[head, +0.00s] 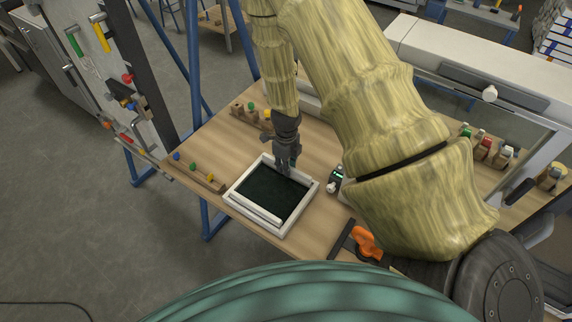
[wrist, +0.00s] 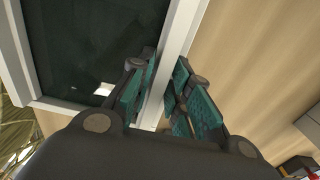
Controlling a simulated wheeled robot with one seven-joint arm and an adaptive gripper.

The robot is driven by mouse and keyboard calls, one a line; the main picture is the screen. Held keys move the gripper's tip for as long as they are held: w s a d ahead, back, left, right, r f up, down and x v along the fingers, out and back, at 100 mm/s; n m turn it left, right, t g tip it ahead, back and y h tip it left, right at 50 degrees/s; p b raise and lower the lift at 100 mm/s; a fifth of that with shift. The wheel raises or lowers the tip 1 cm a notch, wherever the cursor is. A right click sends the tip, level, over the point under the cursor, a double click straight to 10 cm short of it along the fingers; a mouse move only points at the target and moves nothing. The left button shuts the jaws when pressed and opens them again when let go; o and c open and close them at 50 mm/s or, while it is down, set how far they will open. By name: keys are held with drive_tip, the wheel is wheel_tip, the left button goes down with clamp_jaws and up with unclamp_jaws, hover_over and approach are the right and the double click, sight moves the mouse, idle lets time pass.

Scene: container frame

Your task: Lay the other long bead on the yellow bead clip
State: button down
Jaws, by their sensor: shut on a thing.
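A white frame (head: 244,174) around a dark glass panel (head: 262,200) lies on the wooden bench. My gripper (head: 287,170) points down at the frame's back-right side. In the wrist view its green-padded fingers (wrist: 164,88) are on either side of a long white strip (wrist: 180,40), shut on it. This looks like a long bead; whether it is clear of the frame cannot be told. Another long white bar (head: 253,208) runs along the front-left side.
A wooden block rack (head: 240,112) with green and yellow knobs stands behind the frame. A small dark device (head: 336,178) stands close to its right. An orange-handled tool (head: 365,241) lies at the front right. Bare bench shows between rail and frame.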

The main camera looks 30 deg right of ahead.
drive_tip(key=shift+f, duration=0.45)
drive_tip(key=c, duration=1.3)
unclamp_jaws()
drive_tip(key=shift+o, duration=0.2)
drive_tip(key=shift+r, duration=0.1)
wheel_tip(320, 180, up, 12)
